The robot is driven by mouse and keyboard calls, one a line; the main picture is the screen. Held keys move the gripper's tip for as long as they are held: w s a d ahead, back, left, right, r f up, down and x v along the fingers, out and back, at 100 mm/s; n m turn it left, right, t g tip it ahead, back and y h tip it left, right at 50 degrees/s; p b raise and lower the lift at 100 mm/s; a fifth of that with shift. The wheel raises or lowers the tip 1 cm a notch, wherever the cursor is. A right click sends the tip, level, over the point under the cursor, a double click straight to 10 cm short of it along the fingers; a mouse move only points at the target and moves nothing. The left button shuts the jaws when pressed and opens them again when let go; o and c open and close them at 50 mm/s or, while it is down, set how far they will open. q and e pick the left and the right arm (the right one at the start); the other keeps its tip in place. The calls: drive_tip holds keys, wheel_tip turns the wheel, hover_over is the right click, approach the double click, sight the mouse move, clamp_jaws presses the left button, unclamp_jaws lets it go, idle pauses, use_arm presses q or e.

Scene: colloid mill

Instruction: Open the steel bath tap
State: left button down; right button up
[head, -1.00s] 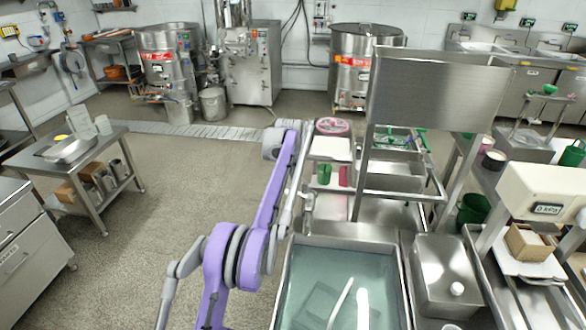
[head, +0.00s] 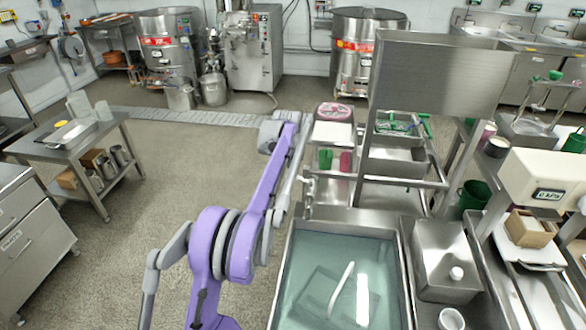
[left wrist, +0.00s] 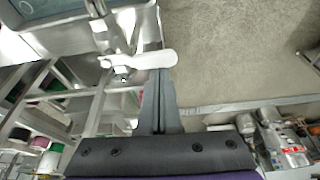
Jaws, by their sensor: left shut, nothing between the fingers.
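The steel bath tap (head: 308,190) stands at the far left corner of the water-filled steel bath (head: 345,213) in the head view. In the left wrist view the tap body (left wrist: 112,40) is upper left, with its pale lever handle (left wrist: 140,61) pointing right. My left gripper (left wrist: 162,72) is shut and empty. Its fingertips lie right at the lever's free end, in line with its lower edge; I cannot tell whether they touch. In the head view my left arm reaches along the bath's left side, and its fingers are not clearly made out. My right gripper is not in view.
A steel rack with a tall panel (head: 440,75) stands behind the bath. A steel box (head: 447,255) is at its right. A green cup (head: 326,159) and a pink cup (head: 346,161) sit on a shelf beyond the tap.

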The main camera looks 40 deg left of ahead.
sight(293, 178)
use_arm(q)
drive_tip(key=shift+s+d+n, duration=0.15)
drive_tip(key=shift+s+n, duration=0.2)
drive_tip(key=shift+n, duration=0.35)
drive_tip(key=n, duration=0.1)
drive_tip(key=s+d+n+g+y, duration=0.1)
drive_tip(key=n, duration=0.1)
drive_tip(key=shift+s, duration=0.3)
drive_tip(key=n, duration=0.1)
drive_tip(key=s+d+n, duration=0.1)
drive_tip(key=n, duration=0.1)
drive_tip(key=d+n+g+y, duration=0.1)
drive_tip(key=shift+s+n, duration=0.35)
drive_tip(key=shift+n, duration=0.05)
drive_tip(key=d+n+g, duration=0.1)
drive_tip(key=n, duration=0.1)
drive_tip(key=d+n+g+p, duration=0.1)
drive_tip(key=d+n, duration=0.1)
drive_tip(key=n, duration=0.1)
drive_tip(key=d+n+p, duration=0.1)
drive_tip(key=n, duration=0.1)
drive_tip(key=shift+s+d+n+g, duration=0.3)
drive_tip(key=shift+n+g, duration=0.1)
drive_tip(key=shift+d, duration=0.15)
